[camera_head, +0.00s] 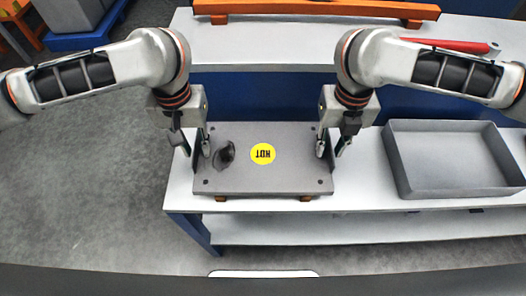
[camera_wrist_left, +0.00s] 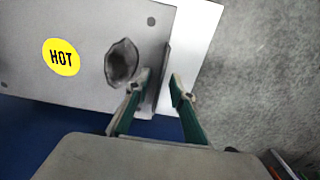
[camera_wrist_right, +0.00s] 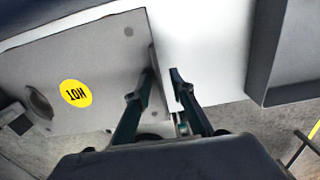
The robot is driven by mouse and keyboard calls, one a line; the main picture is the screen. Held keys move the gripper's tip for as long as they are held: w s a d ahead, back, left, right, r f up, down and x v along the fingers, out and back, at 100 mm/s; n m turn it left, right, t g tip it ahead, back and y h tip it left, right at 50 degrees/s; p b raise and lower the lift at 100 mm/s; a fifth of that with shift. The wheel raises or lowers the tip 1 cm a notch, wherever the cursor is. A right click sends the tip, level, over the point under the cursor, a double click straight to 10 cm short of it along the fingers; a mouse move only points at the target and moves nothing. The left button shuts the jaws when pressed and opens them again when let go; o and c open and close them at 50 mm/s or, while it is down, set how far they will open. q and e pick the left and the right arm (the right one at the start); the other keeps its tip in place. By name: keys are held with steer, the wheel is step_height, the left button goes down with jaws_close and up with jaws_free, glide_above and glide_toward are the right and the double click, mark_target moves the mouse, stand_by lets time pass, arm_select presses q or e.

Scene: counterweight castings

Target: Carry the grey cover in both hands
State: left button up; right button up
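The grey cover (camera_head: 268,182) is a flat plate with a yellow HOT label (camera_head: 262,154), lying level above the white bench. It also shows in the left wrist view (camera_wrist_left: 95,25) and right wrist view (camera_wrist_right: 100,50). My left gripper (camera_head: 196,152) is at its left edge and my right gripper (camera_head: 331,152) at its right edge. Both point down and are open. In each wrist view one finger is on the inner side of the raised edge and the other outside, with a gap visible. Whether any finger touches the edge is unclear.
A dark grey lump (camera_head: 224,154) sits on the cover's left part, close to my left gripper. Orange supports (camera_head: 306,198) show under the cover. A grey tray (camera_head: 455,192) stands to the right on the white bench (camera_head: 360,196). A red tool (camera_head: 465,46) lies behind.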

arm_select(q)
jaws_close()
arm_select(e)
jaws_close()
arm_select(q)
steer(key=shift+w+r, duration=0.1)
steer(key=shift+r, duration=0.1)
arm_select(e)
steer(key=shift+w+r, duration=0.1)
steer(key=shift+r, duration=0.1)
